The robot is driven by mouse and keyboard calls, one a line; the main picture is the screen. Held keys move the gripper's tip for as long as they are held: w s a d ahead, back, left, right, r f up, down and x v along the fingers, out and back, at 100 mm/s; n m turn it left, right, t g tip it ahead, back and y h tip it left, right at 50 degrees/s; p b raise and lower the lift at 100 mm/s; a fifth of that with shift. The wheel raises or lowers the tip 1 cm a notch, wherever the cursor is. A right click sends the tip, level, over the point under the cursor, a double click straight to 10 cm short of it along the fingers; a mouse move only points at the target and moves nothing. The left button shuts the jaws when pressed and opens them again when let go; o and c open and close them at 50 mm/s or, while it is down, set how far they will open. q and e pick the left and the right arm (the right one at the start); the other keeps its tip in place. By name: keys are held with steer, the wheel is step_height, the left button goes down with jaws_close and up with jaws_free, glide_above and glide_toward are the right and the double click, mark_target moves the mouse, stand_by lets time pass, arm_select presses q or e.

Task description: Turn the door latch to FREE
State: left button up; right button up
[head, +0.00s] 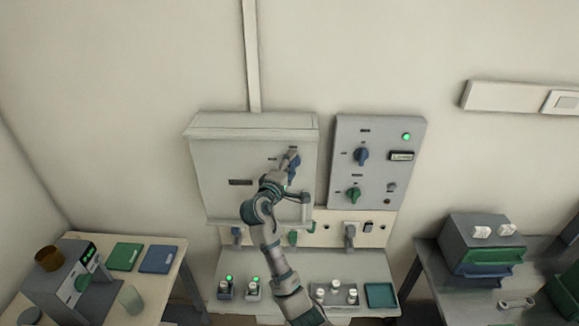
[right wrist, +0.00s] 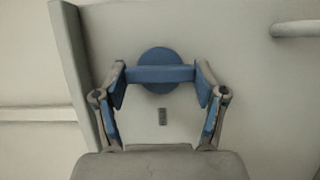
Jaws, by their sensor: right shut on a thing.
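The furnace door (head: 225,160) is a pale grey panel on the wall, closed as far as I can see. The door latch (head: 294,157) is a blue knob with a bar handle near the door's upper right. In the right wrist view the latch (right wrist: 160,57) shows as a round blue base with a straight bar across it. My right gripper (head: 288,166) is shut on this bar, one finger at each end, as the right wrist view (right wrist: 160,82) shows. The labels around the latch are too small to read. My left gripper is out of view.
A control panel (head: 378,118) with a blue knob (head: 361,156), a green knob (head: 353,195) and a lit green lamp (head: 406,136) stands right of the door. A door handle (head: 306,211) is below the latch. Side tables hold other items.

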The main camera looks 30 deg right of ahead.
steer(key=shift+f, duration=0.2)
steer(key=o, duration=1)
steer(key=shift+o, duration=0.7)
steer(key=shift+d, duration=0.15)
steer(key=v, duration=1.2)
steer(key=shift+w, duration=0.1)
